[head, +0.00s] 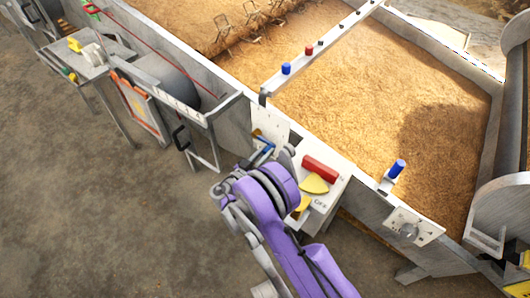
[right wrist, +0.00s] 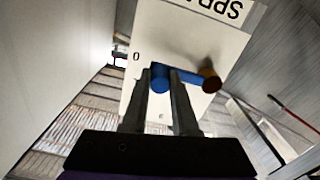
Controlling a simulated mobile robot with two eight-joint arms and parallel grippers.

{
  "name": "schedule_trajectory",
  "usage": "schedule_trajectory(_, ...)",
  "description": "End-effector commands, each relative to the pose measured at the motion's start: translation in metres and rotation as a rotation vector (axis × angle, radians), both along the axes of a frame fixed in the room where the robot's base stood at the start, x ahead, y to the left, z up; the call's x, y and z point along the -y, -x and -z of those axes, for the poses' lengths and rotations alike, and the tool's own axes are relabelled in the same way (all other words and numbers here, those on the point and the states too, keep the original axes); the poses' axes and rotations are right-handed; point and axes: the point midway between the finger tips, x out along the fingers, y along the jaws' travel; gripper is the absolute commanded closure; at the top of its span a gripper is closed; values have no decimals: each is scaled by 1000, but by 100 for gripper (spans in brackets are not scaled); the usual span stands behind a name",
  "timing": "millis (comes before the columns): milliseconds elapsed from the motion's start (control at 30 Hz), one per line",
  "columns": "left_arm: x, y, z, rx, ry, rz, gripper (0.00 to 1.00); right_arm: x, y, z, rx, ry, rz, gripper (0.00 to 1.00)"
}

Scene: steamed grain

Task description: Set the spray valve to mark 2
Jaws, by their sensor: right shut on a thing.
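The spray valve's white plate (right wrist: 155,40) fills the upper middle of the right wrist view, with its "SPRA..." lettering upside down and cut off at the top edge. A "0" mark shows at its left and a small, hard-to-read mark lies low between my fingers. The blue valve lever (right wrist: 192,77) runs sideways across the plate, with a brown round end at right. My right gripper (right wrist: 163,76) is shut on the lever near its left, blue end. In the head view the lever (head: 262,153) is partly hidden by my right gripper (head: 268,158). My left gripper is not in view.
A white side table (head: 325,205) with a red block (head: 320,167) and yellow pieces (head: 314,184) stands close right of my arm. The grain bed's metal wall runs behind. Another dial plate (head: 412,227) is at right.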

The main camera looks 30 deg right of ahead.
Motion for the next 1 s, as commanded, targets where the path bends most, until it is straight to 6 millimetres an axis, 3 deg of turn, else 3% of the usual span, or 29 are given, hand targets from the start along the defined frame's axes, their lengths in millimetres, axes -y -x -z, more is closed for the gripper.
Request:
schedule_trajectory(367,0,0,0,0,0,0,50,-1,0,-8,-93,37,0,100)
schedule_trajectory(1000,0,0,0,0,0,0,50,-6,-13,-46,-558,232,0,100)
